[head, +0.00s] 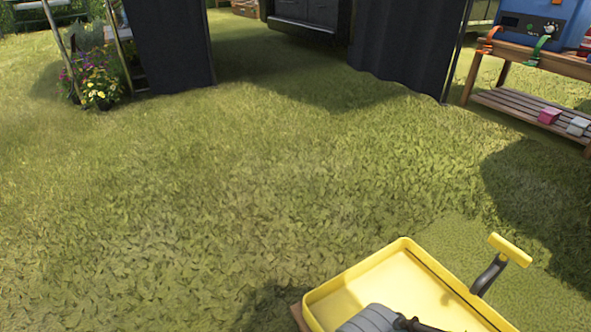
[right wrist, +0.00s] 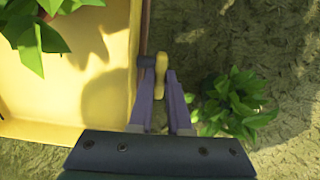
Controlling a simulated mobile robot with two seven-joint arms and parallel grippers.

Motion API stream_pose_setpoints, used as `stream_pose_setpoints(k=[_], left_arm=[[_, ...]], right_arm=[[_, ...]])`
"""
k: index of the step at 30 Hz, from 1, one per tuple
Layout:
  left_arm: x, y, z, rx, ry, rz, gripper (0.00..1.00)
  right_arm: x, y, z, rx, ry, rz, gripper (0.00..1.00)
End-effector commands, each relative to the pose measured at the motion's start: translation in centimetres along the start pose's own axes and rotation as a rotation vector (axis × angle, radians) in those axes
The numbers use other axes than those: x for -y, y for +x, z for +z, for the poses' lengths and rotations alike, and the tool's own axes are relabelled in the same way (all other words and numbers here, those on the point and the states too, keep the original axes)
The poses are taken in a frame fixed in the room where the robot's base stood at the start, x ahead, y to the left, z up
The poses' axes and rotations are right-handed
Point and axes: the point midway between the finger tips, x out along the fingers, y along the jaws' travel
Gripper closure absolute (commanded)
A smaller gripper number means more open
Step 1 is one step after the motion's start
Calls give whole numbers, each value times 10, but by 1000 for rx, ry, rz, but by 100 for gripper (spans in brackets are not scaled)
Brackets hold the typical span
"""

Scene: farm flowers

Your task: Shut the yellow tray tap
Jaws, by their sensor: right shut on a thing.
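In the right wrist view a yellow tray (right wrist: 70,112) fills the left side, with green leaves over it. A yellow tap handle (right wrist: 158,84) stands beside the tray's wall, next to a small grey cylinder. My right gripper (right wrist: 159,78) has one finger on each side of this handle and is shut on it. The head view shows a yellow tray (head: 420,258) at the bottom, cut off by the frame, and a yellow bar on a dark bent stem (head: 510,250) at its right. No gripper shows clearly there. My left gripper is not in view.
A leafy green plant (right wrist: 235,103) grows just right of my right gripper. In the head view a wooden bench (head: 535,112) stands at the far right with a blue container (head: 540,25) on top. Flowers (head: 98,88) stand at the far left. Open grass lies between.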

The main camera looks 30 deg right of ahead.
Motion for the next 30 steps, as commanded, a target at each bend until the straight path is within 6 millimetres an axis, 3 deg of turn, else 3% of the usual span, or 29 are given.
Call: stream_pose_setpoints(k=[21,22,30], left_arm=[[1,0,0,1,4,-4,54],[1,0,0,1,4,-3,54],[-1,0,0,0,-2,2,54]], right_arm=[[-1,1,1,1,76,1,100],[-1,1,1,1,76,1,82],[0,1,0,1,74,1,54]])
